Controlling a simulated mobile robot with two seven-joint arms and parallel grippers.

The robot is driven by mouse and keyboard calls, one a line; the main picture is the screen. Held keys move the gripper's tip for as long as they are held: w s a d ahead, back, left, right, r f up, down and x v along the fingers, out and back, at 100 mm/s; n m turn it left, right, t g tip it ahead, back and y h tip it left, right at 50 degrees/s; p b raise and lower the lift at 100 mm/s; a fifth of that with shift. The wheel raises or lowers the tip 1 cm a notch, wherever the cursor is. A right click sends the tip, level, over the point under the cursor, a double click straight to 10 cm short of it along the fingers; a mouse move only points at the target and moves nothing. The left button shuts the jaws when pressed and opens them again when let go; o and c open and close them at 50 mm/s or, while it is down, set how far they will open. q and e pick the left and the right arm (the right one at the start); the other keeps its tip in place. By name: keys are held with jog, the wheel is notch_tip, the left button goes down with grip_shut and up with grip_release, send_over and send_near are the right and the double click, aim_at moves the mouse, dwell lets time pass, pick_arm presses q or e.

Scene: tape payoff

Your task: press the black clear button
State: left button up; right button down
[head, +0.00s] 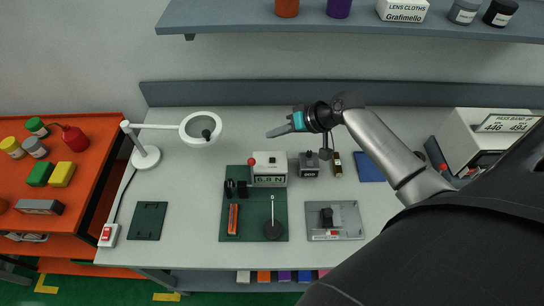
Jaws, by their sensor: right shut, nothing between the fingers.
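I cannot pick out the black clear button for certain at this size. A white force meter (269,178) reading about 6.8 N stands on the dark green mat (262,228), with a red knob (252,161) at its top left. A small grey box with a display (308,165) stands right of it, with dark parts close by. My right gripper (269,134) is shut and empty. Its fingers point left, above the back of the bench, and appear apart from the meter and the box. My left gripper is out of view.
A magnifier lamp (200,127) stands at left. A grey plate (347,226) with a black block, a blue pad (368,167) and a white machine (466,135) are at right. My right arm crosses the bench's right side. An orange cart (88,165) adjoins at left; a shelf (230,19) hangs above.

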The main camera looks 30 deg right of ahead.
jog(key=f, duration=0.1)
jog(key=b, duration=0.7)
send_over(272, 160)
jog(key=s, duration=0.1)
jog(key=f, duration=0.6)
jog(key=shift+d+f, duration=0.3)
jog(key=shift+f, duration=0.5)
dwell(0.5)
jog(key=shift+f, duration=0.4)
jog(key=shift+f+b, duration=0.4)
jog(key=shift+b, duration=0.1)
dwell(0.4)
dwell(0.3)
jog(key=shift+r+p, duration=0.8)
jog(key=shift+p, duration=0.1)
jog(key=shift+r, duration=0.1)
